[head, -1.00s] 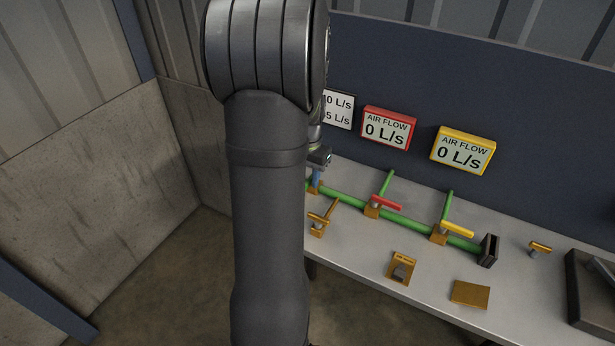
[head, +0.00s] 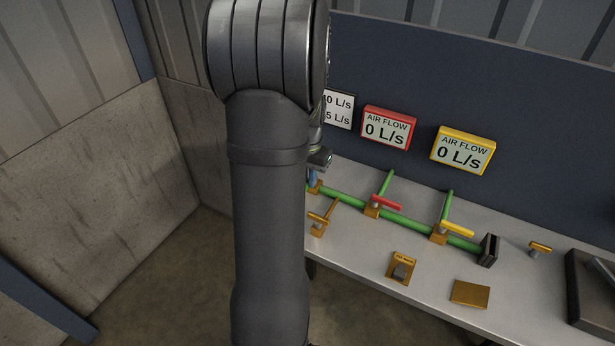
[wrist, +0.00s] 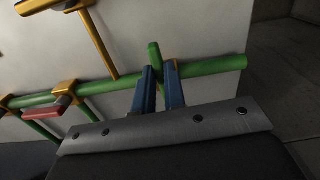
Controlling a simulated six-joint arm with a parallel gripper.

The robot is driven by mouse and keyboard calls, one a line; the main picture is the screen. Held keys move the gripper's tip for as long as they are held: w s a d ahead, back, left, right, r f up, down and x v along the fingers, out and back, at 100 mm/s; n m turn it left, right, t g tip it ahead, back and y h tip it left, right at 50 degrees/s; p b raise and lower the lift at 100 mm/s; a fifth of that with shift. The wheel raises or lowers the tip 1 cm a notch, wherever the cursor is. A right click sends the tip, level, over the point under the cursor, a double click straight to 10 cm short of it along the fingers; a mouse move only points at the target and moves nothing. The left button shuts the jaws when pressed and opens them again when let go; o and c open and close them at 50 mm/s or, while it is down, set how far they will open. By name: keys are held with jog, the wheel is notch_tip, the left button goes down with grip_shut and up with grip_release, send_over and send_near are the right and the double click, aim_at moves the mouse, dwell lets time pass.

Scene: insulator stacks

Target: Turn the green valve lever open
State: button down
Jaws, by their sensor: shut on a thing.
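The green valve lever (wrist: 154,56) shows in the wrist view as a short green bar between the two blue fingers of my gripper (wrist: 160,72). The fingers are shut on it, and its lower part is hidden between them. It lies by the green pipe (wrist: 215,70), which runs across behind the fingers. In the head view my arm hides the lever. Only a small blue part of my gripper (head: 312,178) shows there, at the left end of the pipe.
A red lever (head: 386,202) and a yellow lever (head: 457,229) sit on the pipe. A loose orange fitting (head: 318,221), an orange bracket (head: 401,267) and an orange plate (head: 470,293) are on the grey bench (head: 360,248). The red display (head: 388,128) and yellow display (head: 462,150) read 0 L/s.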

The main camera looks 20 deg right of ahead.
jog(key=n, duration=0.1)
jog(key=d+n, duration=0.1)
jog(key=n, duration=0.3)
jog(key=shift+s+d, duration=0.35)
jog(key=shift+s, duration=0.05)
jog(key=n, duration=0.1)
jog(key=d+n, duration=0.1)
jog(key=n, duration=0.3)
jog(key=shift+d+r, duration=0.1)
jog(key=shift+d, duration=0.15)
jog(key=n, duration=0.1)
jog(key=d+n, duration=0.1)
jog(key=n, duration=0.1)
jog(key=shift+w, duration=0.15)
jog(key=shift+w+d+n, duration=0.2)
jog(key=shift+d+n, duration=0.1)
jog(key=shift+n, duration=0.75)
jog(key=shift+w+d+n, duration=0.15)
jog(key=shift+d+n, duration=0.1)
jog(key=shift+n, duration=0.8)
jog(key=c, duration=1.5)
grip_release()
notch_tip(320, 180, up, 17)
jog(key=shift+r, duration=0.2)
